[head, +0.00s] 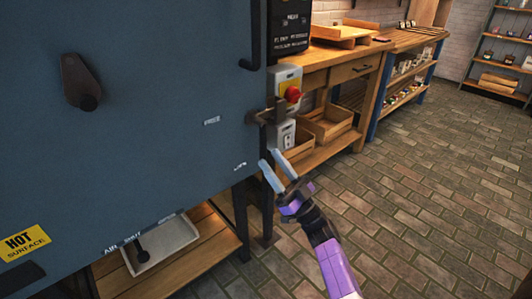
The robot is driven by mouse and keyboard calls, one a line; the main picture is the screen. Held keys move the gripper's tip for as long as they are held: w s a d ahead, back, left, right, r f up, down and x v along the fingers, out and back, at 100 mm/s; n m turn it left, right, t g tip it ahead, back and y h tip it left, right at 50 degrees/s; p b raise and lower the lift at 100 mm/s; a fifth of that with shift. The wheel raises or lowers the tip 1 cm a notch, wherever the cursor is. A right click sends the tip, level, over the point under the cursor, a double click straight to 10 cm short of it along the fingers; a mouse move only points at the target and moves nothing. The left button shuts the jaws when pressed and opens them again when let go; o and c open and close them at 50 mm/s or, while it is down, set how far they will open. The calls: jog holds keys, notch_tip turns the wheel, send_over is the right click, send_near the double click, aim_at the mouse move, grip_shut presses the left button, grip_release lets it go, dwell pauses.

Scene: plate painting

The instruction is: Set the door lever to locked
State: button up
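A large blue cabinet door (150,140) fills the left of the head view. A dark metal lever (265,117) sits at its right edge, just below the red button. Two small white labels, one at mid-height (211,121) and one lower (240,166), are on the door left of the lever, too small to read. My gripper (275,168), with pale blue fingers, is below the lever and apart from it in the picture. Its fingers are spread and nothing shows between them. Whether the lever is at locked cannot be told.
A black handle (80,82) is at the door's upper left. A red button (293,95) on a grey box is right of the lever. A wooden bench (345,58) with crates stands behind. A tray (160,245) is below the cabinet. Brick floor at right is clear.

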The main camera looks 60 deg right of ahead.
jog(key=v, duration=0.3)
jog(key=shift+s+f, duration=0.15)
jog(key=shift+s, duration=0.05)
dwell(0.4)
jog(key=s+a+f+g+y, duration=0.1)
jog(key=s+a+f+g, duration=0.35)
jog(key=s+a, duration=0.9)
jog(key=s+a+f+g+y, duration=0.1)
jog(key=s+a+g, duration=0.8)
jog(key=a, duration=0.8)
notch_tip(320, 180, up, 23)
jog(key=t+p, duration=0.1)
jog(key=p, duration=2.1)
jog(key=shift+s+p, duration=0.4)
jog(key=shift+s, duration=0.1)
